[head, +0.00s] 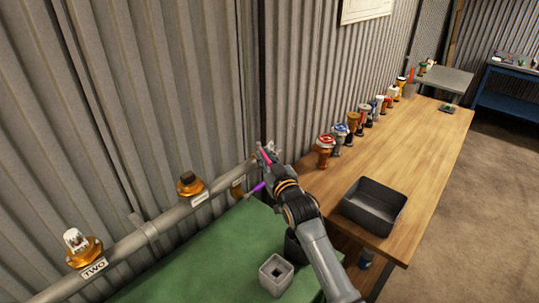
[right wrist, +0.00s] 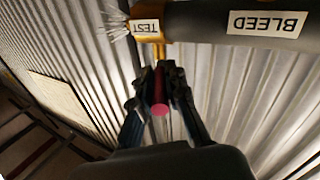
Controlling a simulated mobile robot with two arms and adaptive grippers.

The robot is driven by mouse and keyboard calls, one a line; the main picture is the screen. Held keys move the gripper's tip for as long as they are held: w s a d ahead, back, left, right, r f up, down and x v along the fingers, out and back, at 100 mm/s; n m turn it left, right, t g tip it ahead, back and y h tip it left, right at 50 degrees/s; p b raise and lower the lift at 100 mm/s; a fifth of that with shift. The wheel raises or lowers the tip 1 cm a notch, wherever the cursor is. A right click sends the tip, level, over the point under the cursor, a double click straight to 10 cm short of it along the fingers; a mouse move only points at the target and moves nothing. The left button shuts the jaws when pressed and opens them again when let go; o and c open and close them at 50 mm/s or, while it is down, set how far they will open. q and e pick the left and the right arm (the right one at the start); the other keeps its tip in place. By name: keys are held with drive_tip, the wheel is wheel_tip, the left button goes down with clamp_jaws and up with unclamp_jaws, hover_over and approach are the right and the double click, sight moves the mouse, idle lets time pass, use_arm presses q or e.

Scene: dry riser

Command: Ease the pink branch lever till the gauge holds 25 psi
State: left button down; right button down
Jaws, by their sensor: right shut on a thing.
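The pink lever (right wrist: 160,106) shows its round end in the right wrist view. A bit of pink (head: 265,157) also shows at the gripper in the head view. My right gripper (right wrist: 160,84) is shut on the pink lever, just below a brass fitting (right wrist: 137,32) with a TEST label. In the head view the right gripper (head: 268,152) is at the right end of the grey pipe (head: 213,190). The gripper hides most of the lever. I see no gauge face in either view. My left gripper is not in view.
White streaks (right wrist: 115,22) fan out beside the TEST fitting. A purple bar (head: 256,188) shows beside my right arm. Brass fittings stand on the pipe, one near a TWO label (head: 94,268). A wooden table (head: 425,165) holds a dark bin (head: 374,206) and several coloured fittings.

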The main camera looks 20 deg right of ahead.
drive_tip(key=shift+a+m+h, duration=0.25)
drive_tip(key=shift+m+h, duration=0.15)
drive_tip(key=shift+h, duration=0.2)
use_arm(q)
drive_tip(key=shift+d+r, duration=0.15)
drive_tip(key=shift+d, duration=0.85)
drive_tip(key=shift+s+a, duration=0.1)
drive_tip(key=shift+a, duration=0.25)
use_arm(e)
drive_tip(key=c, duration=1.3)
unclamp_jaws()
drive_tip(key=shift+c, duration=0.2)
drive_tip(key=shift+s, duration=0.15)
drive_tip(key=s+a, duration=0.1)
drive_tip(key=s, duration=1)
drive_tip(key=shift+s, duration=0.35)
